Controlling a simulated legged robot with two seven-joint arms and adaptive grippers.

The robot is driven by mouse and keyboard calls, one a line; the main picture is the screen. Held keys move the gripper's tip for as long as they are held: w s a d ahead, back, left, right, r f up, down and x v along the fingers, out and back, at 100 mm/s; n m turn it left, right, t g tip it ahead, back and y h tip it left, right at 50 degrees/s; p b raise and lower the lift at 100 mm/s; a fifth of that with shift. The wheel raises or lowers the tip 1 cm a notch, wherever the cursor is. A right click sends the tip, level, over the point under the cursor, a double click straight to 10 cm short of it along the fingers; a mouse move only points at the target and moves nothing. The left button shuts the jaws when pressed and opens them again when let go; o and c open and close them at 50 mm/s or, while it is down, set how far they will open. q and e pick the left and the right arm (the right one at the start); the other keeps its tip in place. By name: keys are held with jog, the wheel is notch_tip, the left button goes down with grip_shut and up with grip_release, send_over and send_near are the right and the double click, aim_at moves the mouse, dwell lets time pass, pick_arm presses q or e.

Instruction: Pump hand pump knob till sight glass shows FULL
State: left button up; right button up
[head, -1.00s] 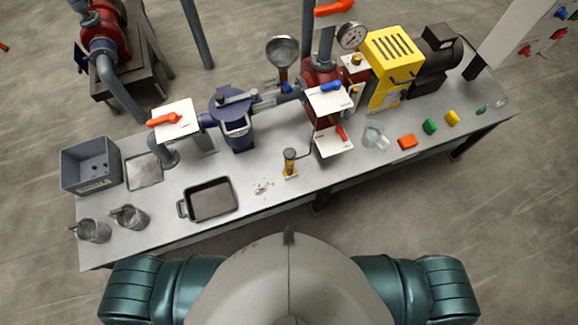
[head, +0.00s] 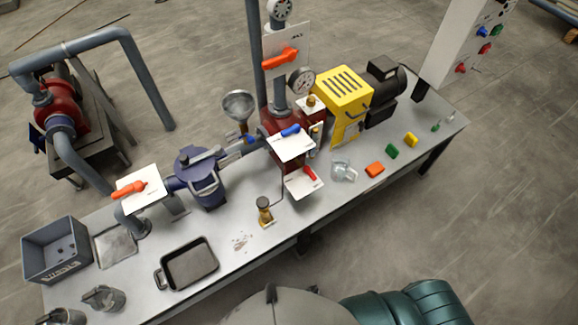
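A small yellow hand pump with a dark round knob (head: 264,203) stands upright near the front edge of the bench, and a thin pipe rises beside it. A small upright fitting with yellow (head: 315,135) beside the red pump body may be the sight glass, but it is too small to read any level or FULL mark. Neither of my grippers is in view. Only my teal shoulder and pale body show at the bottom.
The grey bench (head: 232,268) has a black tray (head: 190,263), a grey bin (head: 56,249) and metal cups at the left.

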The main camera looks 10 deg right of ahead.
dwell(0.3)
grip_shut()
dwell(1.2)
